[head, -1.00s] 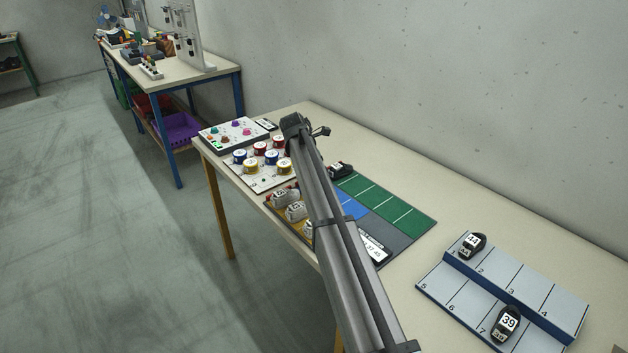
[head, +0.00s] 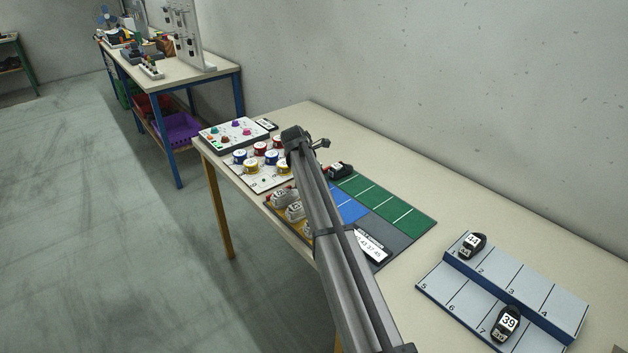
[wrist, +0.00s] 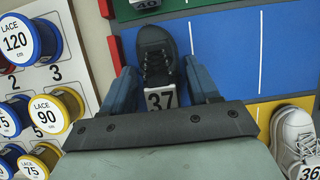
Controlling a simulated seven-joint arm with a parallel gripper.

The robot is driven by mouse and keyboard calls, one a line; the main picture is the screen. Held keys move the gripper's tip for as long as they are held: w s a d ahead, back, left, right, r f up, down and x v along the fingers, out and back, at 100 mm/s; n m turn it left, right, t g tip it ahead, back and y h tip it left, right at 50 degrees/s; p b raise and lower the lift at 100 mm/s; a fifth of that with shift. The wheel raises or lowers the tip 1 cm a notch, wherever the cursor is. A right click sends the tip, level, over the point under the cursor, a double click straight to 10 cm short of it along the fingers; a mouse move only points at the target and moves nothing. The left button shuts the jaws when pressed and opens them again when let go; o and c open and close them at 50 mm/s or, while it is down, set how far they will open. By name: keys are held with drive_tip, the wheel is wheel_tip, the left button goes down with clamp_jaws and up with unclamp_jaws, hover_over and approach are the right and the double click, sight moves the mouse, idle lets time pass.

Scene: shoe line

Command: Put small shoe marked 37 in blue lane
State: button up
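The small black shoe marked 37 (wrist: 156,54) is in the wrist view, toe away from me, with its white tag toward me. It stands over the left end of the blue lane (wrist: 225,50), beside a white dividing line. My gripper (wrist: 162,75) has one blue-grey finger on each side of the shoe's heel. Narrow strips of blue show between fingers and shoe, so the fingers look apart from it. In the head view my arm hides the gripper and this shoe; part of the blue lane (head: 352,211) shows beside the arm.
A black shoe stands in the green lane (head: 339,170). Pale shoes, one marked 36 (wrist: 298,140), stand in the yellow lane. Lace spools (wrist: 17,38) stand on a board at left. A rack (head: 470,286) at right holds shoes marked 44 and 39.

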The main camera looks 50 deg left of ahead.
drive_tip(key=v, duration=1.2)
